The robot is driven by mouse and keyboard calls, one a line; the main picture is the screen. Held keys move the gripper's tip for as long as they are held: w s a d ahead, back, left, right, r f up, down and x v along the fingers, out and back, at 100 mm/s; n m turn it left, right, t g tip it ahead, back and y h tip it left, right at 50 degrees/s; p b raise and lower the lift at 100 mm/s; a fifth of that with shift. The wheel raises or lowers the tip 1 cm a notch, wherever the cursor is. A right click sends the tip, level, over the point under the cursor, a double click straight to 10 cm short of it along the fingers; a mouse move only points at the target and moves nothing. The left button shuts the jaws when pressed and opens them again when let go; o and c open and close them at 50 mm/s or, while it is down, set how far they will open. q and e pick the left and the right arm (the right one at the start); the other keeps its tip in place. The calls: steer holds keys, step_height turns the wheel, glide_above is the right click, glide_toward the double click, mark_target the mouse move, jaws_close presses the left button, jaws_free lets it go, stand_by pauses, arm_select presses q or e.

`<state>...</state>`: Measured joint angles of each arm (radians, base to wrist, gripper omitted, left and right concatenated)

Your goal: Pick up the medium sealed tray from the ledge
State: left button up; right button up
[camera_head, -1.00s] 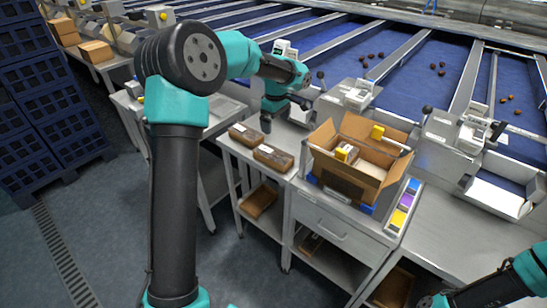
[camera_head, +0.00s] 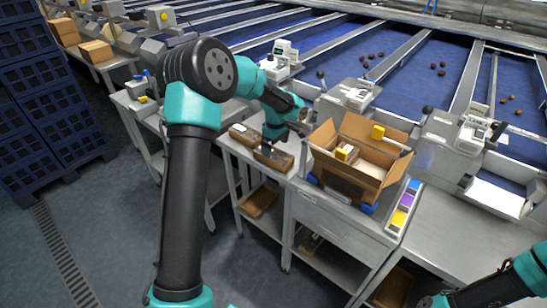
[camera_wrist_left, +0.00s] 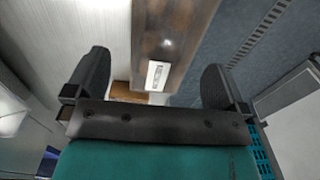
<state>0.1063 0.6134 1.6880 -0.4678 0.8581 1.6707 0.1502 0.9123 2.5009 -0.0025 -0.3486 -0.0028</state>
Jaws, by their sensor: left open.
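Two brown sealed trays with pale labels lie on the metal ledge (camera_head: 228,146): a left one (camera_head: 241,134) and a right one (camera_head: 273,158). I cannot tell for sure from their size which is the medium one. My left gripper (camera_head: 271,146) is pointed down over the right tray and hides part of it. In the left wrist view, the open fingers (camera_wrist_left: 155,82) stand on either side of a brown tray (camera_wrist_left: 170,35) with a white label. I cannot tell whether they touch it. Only links of my right arm show at the lower right.
An open cardboard box (camera_head: 345,187) with small packs inside stands right of the trays. A strip of coloured labels (camera_head: 403,209) lies beside it. A white scale-like device (camera_head: 283,58) stands behind my left arm. Blue crates (camera_head: 45,110) are stacked at far left.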

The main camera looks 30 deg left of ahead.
mark_target(274, 152)
arm_select(q)
steer(key=shift+s+a+f, duration=0.1)
steer(key=shift+a+f, duration=0.1)
steer(key=shift+f, duration=1.1)
steer(key=shift+s+a+f, duration=0.1)
steer(key=shift+a+f, duration=0.05)
steer(key=shift+f, duration=1.15)
steer(key=c, duration=1)
steer(key=shift+o, duration=0.2)
steer(key=shift+w+r, duration=0.1)
step_height(274, 152, up, 10)
steer(key=shift+f, duration=0.1)
